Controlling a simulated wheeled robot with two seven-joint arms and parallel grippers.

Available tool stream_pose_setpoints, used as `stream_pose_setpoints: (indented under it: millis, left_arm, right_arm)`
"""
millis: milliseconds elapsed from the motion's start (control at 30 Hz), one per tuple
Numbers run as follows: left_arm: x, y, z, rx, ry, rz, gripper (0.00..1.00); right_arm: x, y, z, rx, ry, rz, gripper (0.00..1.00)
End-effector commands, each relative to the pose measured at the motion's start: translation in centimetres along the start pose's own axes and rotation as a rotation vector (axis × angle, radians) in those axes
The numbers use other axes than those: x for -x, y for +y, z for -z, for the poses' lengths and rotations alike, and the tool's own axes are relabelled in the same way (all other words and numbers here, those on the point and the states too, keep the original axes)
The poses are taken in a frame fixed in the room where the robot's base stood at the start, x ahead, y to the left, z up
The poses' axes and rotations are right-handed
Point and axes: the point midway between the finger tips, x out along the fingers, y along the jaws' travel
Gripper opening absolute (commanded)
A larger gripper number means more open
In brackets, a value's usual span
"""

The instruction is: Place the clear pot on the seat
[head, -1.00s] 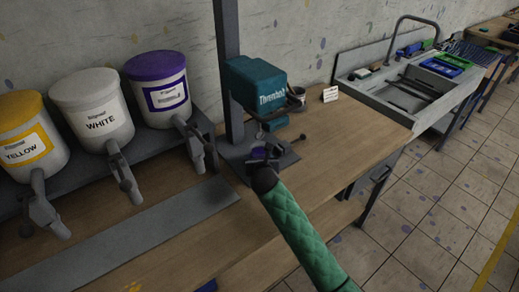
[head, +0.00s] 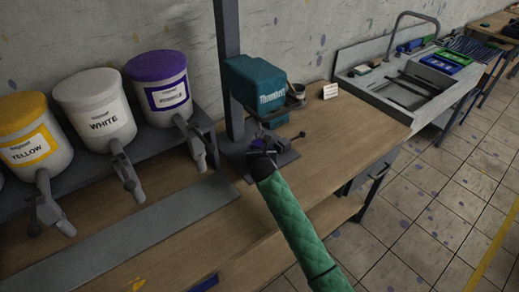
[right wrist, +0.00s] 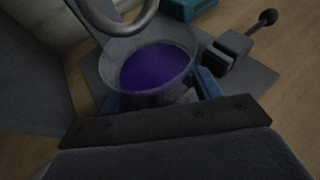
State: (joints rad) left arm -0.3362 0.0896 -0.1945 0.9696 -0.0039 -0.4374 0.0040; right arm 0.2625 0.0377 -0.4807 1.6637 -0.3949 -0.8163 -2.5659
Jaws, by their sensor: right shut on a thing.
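The clear pot (right wrist: 160,68), with purple ink inside, is held upright or nearly so between the blue fingertips of my right gripper (right wrist: 165,97). In the head view my right gripper (head: 262,153) is low in front of the teal machine (head: 257,84), over its grey base plate (head: 284,157). The pot is mostly hidden there by the gripper. In the right wrist view a grey ring (right wrist: 118,22) hangs just above and beyond the pot's rim. I cannot tell which part is the seat, or whether the pot touches it. My left gripper is out of view.
A lever with a dark knob (right wrist: 268,17) stands beside the pot. Yellow (head: 31,148), white (head: 96,110) and purple (head: 160,92) ink buckets line the shelf at left. A small card (head: 330,91) stands right of the machine. The bench (head: 345,135) is clear to the right.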

Motion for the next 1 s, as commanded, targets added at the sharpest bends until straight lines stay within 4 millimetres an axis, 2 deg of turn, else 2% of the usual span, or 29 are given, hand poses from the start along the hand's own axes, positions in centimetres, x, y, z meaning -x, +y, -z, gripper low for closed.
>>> stream_pose_setpoints:
  millis: [467,500,600,1000]
  left_arm:
    - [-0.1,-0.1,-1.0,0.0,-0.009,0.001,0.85]
    - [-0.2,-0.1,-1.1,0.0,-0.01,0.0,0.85]
    - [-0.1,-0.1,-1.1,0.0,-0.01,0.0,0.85]
    - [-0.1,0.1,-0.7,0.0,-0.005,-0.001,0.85]
  right_arm:
    - [-0.4,0.0,0.9,0.001,-0.001,0.0,0.34]
    - [-0.4,-0.1,0.9,0.001,0.0,0.001,0.67]
    - [-0.4,0.0,0.9,0.001,0.0,0.0,0.85]
    - [-0.3,0.3,0.9,0.0,0.0,-0.005,0.85]
